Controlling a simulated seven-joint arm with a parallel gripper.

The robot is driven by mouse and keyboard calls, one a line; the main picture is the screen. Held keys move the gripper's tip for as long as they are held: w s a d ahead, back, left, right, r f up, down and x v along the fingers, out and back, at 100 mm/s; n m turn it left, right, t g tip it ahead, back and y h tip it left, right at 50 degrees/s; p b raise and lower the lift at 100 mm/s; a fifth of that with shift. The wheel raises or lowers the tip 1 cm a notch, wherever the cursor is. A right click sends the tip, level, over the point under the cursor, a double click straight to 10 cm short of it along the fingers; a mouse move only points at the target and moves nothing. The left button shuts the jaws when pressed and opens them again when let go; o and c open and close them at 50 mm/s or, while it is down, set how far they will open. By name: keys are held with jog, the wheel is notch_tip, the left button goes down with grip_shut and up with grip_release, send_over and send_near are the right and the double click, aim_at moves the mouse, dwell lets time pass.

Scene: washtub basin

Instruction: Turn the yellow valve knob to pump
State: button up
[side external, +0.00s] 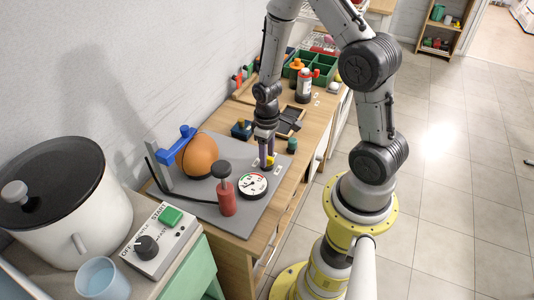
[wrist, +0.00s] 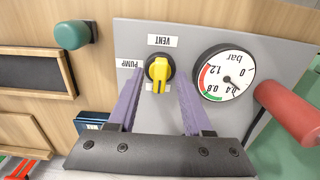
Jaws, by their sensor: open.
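The yellow valve knob (wrist: 159,70) sits on a black round base on the grey panel (wrist: 200,38). Its narrow end points down the wrist picture, towards a partly covered label. The PUMP label (wrist: 129,63) is left of the knob, and the VENT label (wrist: 165,40) is above it. My gripper (wrist: 158,82) is open, with one purple finger on each side of the knob; gaps show between fingers and knob. In the side view my gripper (side external: 265,148) points down over the yellow knob (side external: 269,161), which it partly hides.
A pressure gauge (side external: 253,186) and a red pump cylinder (side external: 227,198) stand close to the knob. An orange ball (side external: 197,155) with a blue clamp (side external: 177,142) is on the panel's left. A green knob (wrist: 72,35) is just off the panel.

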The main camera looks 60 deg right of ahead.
grip_shut()
dwell(0.5)
jog(key=m, duration=0.4)
jog(key=shift+m, duration=0.4)
jog(key=m, duration=0.4)
jog(key=shift+m, duration=0.3)
jog(key=m, duration=0.4)
jog(key=shift+m, duration=2.1)
